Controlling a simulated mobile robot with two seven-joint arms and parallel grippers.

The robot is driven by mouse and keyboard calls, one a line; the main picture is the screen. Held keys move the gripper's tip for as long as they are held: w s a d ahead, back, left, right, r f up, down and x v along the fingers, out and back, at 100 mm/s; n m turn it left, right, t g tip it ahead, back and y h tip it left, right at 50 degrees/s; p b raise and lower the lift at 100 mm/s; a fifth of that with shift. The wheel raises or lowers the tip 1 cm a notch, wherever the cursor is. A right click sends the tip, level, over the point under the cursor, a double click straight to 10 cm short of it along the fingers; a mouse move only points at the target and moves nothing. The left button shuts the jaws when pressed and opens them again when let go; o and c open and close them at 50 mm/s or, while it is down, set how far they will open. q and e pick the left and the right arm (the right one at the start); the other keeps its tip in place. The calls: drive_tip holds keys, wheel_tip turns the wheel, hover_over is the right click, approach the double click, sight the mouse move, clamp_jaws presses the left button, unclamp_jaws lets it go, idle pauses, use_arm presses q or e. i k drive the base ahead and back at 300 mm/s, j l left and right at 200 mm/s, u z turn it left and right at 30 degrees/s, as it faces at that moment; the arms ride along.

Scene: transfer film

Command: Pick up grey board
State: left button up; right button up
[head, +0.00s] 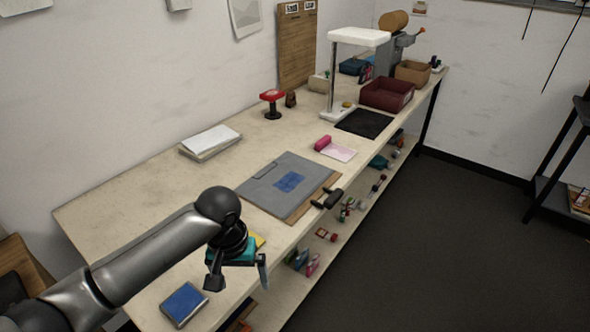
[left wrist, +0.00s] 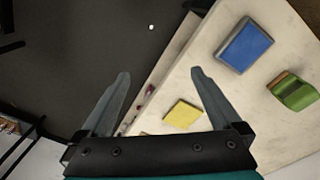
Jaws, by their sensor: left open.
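The grey board (head: 263,178) lies flat on the bench, on top of a brown board (head: 318,188) whose edge shows at its right and front. A blue patch (head: 290,181) lies on the grey board, and a clip-like strip runs along its far edge. My left gripper (head: 238,283) is open and empty, pointing down near the bench's front edge, nearer the camera than the board and apart from it. Its two spread fingers also show in the left wrist view (left wrist: 158,78). The grey board is not in the left wrist view. My right gripper is not in view.
A black-handled tool (head: 328,198) lies at the board's right corner. A blue pad (head: 184,304) lies near my left gripper, and a yellow piece (left wrist: 183,115) is partly behind it. White sheets (head: 210,139) and a pink item (head: 323,143) lie beyond. The bench's left part is clear.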

sight(285, 189)
drive_tip(key=i, duration=1.25)
